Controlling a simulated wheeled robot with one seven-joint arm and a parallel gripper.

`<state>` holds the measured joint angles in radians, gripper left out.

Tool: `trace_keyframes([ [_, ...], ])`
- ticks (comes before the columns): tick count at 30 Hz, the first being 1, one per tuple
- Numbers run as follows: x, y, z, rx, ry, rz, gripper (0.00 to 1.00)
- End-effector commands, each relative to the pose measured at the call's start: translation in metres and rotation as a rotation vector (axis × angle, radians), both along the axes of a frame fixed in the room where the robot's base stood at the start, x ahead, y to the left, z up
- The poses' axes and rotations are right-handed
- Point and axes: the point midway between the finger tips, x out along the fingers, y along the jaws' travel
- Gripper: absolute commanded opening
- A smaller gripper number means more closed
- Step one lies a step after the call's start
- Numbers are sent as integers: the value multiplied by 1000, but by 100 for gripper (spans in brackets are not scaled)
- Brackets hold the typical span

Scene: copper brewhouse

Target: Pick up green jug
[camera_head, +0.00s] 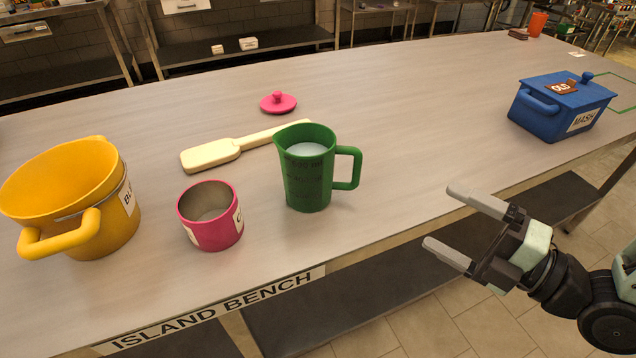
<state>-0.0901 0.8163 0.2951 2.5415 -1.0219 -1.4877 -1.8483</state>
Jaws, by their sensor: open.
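The green jug (306,180) stands upright on the island bench, near the middle of the view. Its handle (347,168) points right, towards my gripper. Something whitish shows inside the jug below its rim. My gripper (450,217) is open and empty at the right, near the bench's front edge. It is apart from the jug, to the right of the handle and nearer the camera. Its two fingers point left.
On the bench (420,110), a pink pot (212,228) and yellow pot (75,205) stand left of the jug. A cream paddle (215,154) and pink lid (278,103) lie behind. A blue lidded box (545,112) stands right. Bench between jug and box is clear.

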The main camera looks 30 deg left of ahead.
Motion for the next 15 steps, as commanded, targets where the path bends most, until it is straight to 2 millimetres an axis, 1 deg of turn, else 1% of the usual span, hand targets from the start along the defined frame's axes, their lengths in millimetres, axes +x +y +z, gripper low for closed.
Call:
trace_keyframes([
  [1,1,4,-6,1,-6,2,100],
  [10,3,23,-6,0,-3,2,100],
  [11,4,27,-3,0,-2,3,100],
  [12,6,37,1,0,1,5,100],
  [15,10,58,2,1,3,4,100],
])
